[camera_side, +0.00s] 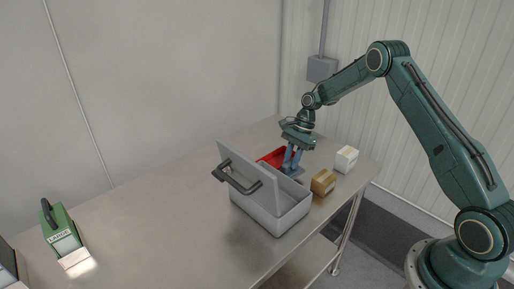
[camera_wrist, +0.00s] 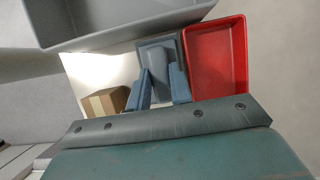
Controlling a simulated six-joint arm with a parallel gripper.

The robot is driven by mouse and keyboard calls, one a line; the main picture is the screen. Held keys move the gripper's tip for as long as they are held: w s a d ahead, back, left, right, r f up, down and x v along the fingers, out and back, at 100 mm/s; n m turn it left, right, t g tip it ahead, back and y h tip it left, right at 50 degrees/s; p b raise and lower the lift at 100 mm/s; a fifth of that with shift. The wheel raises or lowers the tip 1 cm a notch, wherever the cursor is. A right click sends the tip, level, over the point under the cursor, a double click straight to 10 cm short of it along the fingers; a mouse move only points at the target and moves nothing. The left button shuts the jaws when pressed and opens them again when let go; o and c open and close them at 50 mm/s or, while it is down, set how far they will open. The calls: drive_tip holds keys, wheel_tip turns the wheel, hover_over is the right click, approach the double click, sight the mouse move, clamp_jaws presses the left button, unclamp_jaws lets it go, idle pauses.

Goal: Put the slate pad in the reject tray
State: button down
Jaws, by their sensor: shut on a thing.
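My gripper (camera_side: 291,168) is shut on the slate pad (camera_wrist: 161,50), a blue-grey block on a darker square plate. Both fingers (camera_wrist: 163,90) show against its near part in the wrist view. In the side view only a small part of the pad shows below the fingers, behind the grey box. I cannot tell whether it touches the table. The red tray (camera_wrist: 243,60), which looks like the reject tray, lies just right of the pad in the wrist view and looks empty there. In the side view the red tray (camera_side: 266,158) is partly hidden behind the grey lid and my gripper.
A grey box (camera_side: 272,222) with a raised lid and dark handle stands close to my gripper. A brown carton (camera_side: 323,183) and a white carton (camera_side: 346,158) stand to its right. A green labelled device (camera_side: 60,232) is far left.

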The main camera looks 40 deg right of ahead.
drive_tip(key=shift+f, duration=1.05)
drive_tip(key=shift+f, duration=0.15)
drive_tip(key=c, duration=1.3)
unclamp_jaws()
drive_tip(key=shift+o, duration=0.2)
drive_tip(key=v, duration=1.2)
